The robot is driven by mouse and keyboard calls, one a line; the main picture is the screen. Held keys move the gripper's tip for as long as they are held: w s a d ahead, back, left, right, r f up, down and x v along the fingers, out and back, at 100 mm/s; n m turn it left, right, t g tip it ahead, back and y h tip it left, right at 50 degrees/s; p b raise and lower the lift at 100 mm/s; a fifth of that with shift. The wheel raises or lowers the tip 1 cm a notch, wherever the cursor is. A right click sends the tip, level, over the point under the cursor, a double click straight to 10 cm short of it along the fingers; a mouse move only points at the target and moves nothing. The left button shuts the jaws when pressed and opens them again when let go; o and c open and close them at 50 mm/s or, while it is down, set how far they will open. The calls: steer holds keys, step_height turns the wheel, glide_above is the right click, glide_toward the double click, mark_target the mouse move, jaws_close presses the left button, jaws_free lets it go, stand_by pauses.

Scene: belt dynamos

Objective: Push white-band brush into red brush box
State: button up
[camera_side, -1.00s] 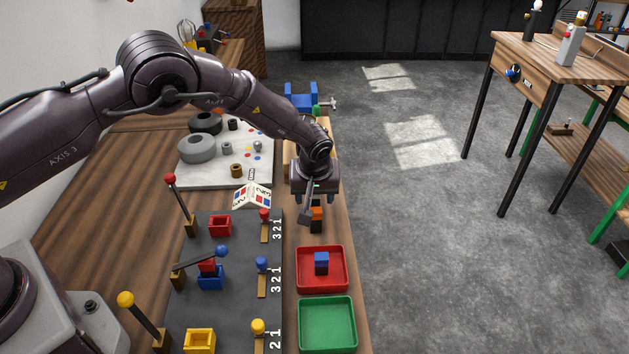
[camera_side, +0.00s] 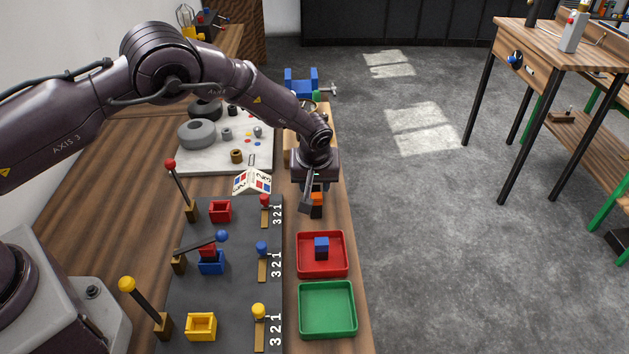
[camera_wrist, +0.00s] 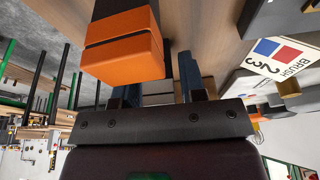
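The red brush box (camera_side: 220,211) sits empty on the dark board in the side view, its red-knobbed lever (camera_side: 178,184) raised. My gripper (camera_side: 309,207) is low over the bench strip right of the board. An orange and black block (camera_side: 317,200) stands beside it; the wrist view shows its orange part (camera_wrist: 125,60) large, overlapping one finger. The fingers look apart, with no object clearly between them. No white band is visible on any brush, so I cannot tell which is the white-band brush. A blue brush (camera_side: 321,243) stands in the red tray (camera_side: 301,266).
The blue box (camera_side: 211,266) holds a red block (camera_side: 207,251) under a lowered lever. The yellow box (camera_side: 201,326) and green tray (camera_side: 327,334) are nearer. A printed card (camera_side: 252,182) stands behind the board.

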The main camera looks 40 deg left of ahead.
steer(key=shift+r, duration=0.4)
steer(key=shift+r, duration=0.5)
steer(key=shift+c, duration=0.5)
jaws_close()
steer(key=shift+r, duration=2.2)
